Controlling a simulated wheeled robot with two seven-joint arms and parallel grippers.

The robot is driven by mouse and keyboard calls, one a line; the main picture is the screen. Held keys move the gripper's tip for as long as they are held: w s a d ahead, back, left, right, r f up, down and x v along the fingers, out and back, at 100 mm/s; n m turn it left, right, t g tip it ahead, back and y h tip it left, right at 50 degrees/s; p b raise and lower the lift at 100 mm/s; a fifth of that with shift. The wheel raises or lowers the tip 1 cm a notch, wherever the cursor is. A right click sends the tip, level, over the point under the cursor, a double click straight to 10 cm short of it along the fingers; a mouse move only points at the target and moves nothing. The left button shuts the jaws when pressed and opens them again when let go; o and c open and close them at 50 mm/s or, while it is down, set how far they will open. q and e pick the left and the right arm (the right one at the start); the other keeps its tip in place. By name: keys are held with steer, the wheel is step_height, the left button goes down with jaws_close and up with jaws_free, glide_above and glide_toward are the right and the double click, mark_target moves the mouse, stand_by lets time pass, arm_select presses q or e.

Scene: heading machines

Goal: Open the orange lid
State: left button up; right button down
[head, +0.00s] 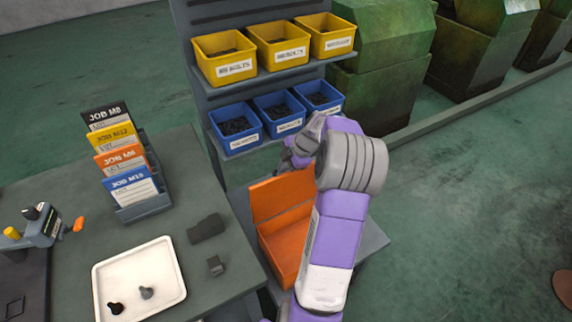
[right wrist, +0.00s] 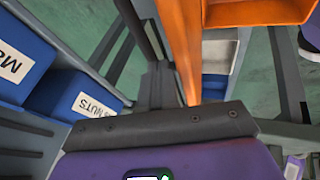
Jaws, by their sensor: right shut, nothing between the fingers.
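The orange box stands on a grey surface beside the bench. Its orange lid (head: 280,196) appears as a raised panel at the back, above the box body (head: 284,246). My right arm covers the box's right side. My right gripper (head: 302,148) is shut and empty, just above and behind the lid's upper edge; I cannot tell whether it touches. In the right wrist view, the lid shows as a narrow upright orange strip (right wrist: 184,45) close to the fingers (right wrist: 163,85), with more orange of the box (right wrist: 258,12) at upper right. My left gripper is not in view.
A grey rack behind the box holds yellow bins (head: 281,45) and blue bins (head: 277,115) close to my right gripper. The bench at left carries a card holder (head: 145,207), a white tray (head: 140,275) and small dark parts. Open floor lies at right.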

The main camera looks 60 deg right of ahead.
steer(key=shift+g, duration=0.4)
steer(key=w+p, duration=0.1)
steer(key=w+d, duration=0.1)
steer(key=w+d+p, duration=0.1)
steer(key=shift+w+d+f+p, duration=0.1)
steer(key=shift+w+f+p, duration=0.2)
steer(key=shift+w, duration=0.1)
